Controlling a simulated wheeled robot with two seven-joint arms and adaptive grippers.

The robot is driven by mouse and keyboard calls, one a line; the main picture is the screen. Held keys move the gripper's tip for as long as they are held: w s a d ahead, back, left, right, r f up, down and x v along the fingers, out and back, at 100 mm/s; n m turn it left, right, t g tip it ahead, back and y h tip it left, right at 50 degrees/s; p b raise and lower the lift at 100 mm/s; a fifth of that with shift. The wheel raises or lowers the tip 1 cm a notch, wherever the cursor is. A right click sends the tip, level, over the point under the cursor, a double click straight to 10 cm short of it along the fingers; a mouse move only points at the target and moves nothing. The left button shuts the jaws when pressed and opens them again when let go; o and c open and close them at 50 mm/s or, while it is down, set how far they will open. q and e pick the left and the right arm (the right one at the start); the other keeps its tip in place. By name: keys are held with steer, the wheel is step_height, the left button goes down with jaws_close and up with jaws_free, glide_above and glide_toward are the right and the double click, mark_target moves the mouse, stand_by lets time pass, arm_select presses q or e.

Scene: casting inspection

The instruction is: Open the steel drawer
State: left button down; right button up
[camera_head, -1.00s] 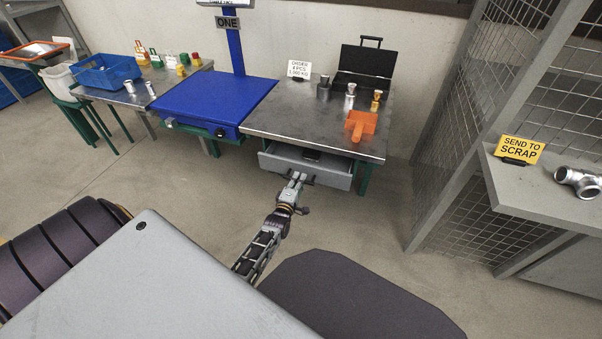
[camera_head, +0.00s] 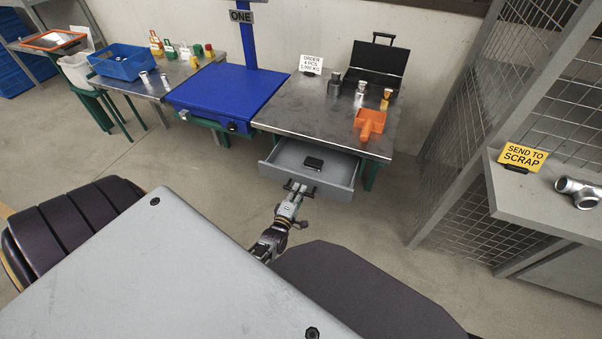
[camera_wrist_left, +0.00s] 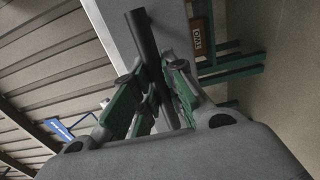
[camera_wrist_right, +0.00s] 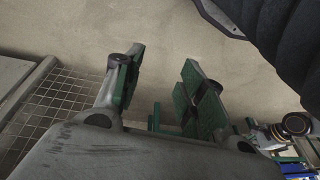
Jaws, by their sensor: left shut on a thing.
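The steel drawer (camera_head: 284,159) under the steel-topped table stands partly pulled out, and its inside shows. A small black object (camera_head: 314,163) lies in it. My left gripper (camera_head: 296,189) is at the drawer's front, shut on the dark bar handle (camera_head: 309,194). In the left wrist view the handle (camera_wrist_left: 146,45) runs between the green-padded fingers of that gripper (camera_wrist_left: 152,90). My right gripper (camera_wrist_right: 160,85) shows only in the right wrist view, with its fingers apart and nothing between them, above bare floor.
The steel table (camera_head: 290,112) carries metal fittings, an orange scoop (camera_head: 368,123), an open black case (camera_head: 370,70) and an order sign (camera_head: 311,64). A blue platform (camera_head: 222,97) is to its left. A shelf with a scrap sign (camera_head: 522,157) and mesh cage are at right.

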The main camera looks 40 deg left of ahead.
arm_select(q)
steer(key=shift+p+v, duration=0.9)
steer(key=shift+v, duration=1.4)
arm_select(e)
steer(key=shift+s+d+f+g, duration=0.1)
steer(key=shift+d+f+g, duration=0.05)
steer(key=shift+f, duration=0.55)
steer(key=shift+d+f+g, duration=0.1)
steer(key=shift+f+g, duration=0.05)
steer(key=shift+f, duration=0.55)
arm_select(q)
steer(key=c, duration=1.5)
jaws_free()
steer(key=shift+o, duration=0.2)
steer(key=shift+s, duration=0.15)
steer(key=v, duration=1.1)
steer(key=shift+s, duration=0.4)
steer(key=shift+w+d, duration=0.1)
steer(key=shift+w, duration=0.05)
